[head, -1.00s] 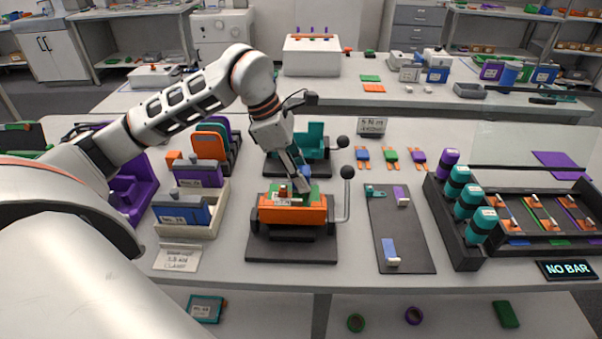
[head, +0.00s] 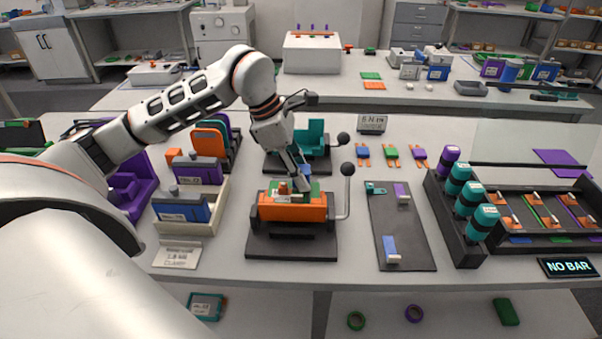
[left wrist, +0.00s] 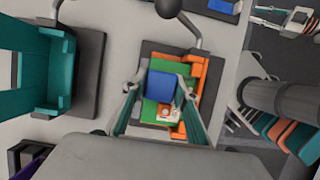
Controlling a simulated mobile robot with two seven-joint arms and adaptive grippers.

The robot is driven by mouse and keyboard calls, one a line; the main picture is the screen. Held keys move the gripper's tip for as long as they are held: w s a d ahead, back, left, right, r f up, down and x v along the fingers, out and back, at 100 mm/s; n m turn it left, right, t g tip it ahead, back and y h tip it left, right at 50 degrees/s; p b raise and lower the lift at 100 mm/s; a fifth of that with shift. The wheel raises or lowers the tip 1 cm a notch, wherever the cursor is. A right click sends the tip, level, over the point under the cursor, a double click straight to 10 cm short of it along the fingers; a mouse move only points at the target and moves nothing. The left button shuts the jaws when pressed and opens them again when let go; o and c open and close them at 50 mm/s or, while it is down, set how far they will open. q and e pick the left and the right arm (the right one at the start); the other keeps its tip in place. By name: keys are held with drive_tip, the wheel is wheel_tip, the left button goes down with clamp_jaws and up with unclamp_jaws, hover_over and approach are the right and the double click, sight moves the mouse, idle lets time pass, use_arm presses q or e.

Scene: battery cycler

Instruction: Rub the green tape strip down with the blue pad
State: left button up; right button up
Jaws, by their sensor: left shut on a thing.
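My left gripper (head: 303,175) is over the orange clamp fixture (head: 292,209) on the near table. It is shut on the blue pad (left wrist: 160,88), which sits between its two fingers in the left wrist view. The pad is over a green surface (left wrist: 150,110) inside the orange frame. I cannot tell the green tape strip's edges from the green part under it, and the pad hides some of it. Whether the pad presses on the green or hovers just above it is not clear. My right gripper is not in view.
A lever with a black ball (head: 348,170) rises at the fixture's right side. A teal fixture (head: 314,135) stands behind. A bin with blue and purple blocks (head: 189,230) is to the left. A dark mat (head: 403,240) with small parts lies to the right.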

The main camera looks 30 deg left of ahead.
use_arm(q)
drive_tip(key=shift+w+a+r, duration=0.1)
drive_tip(key=shift+w+a, duration=0.15)
drive_tip(key=shift+w, duration=0.15)
drive_tip(key=shift+s+d, duration=0.1)
drive_tip(key=shift+s, duration=0.05)
drive_tip(key=shift+s+d+f, duration=0.25)
drive_tip(key=shift+s+d, duration=0.1)
drive_tip(key=shift+s, duration=0.2)
idle(0.3)
drive_tip(key=shift+w+a, duration=0.1)
drive_tip(key=shift+w+a+r+p, duration=0.15)
drive_tip(key=shift+w+a+p, duration=0.25)
drive_tip(key=shift+w, duration=0.2)
drive_tip(key=shift+s+d, duration=0.1)
drive_tip(key=shift+d, duration=0.05)
drive_tip(key=shift+s+d, duration=0.3)
drive_tip(key=shift+s, duration=0.3)
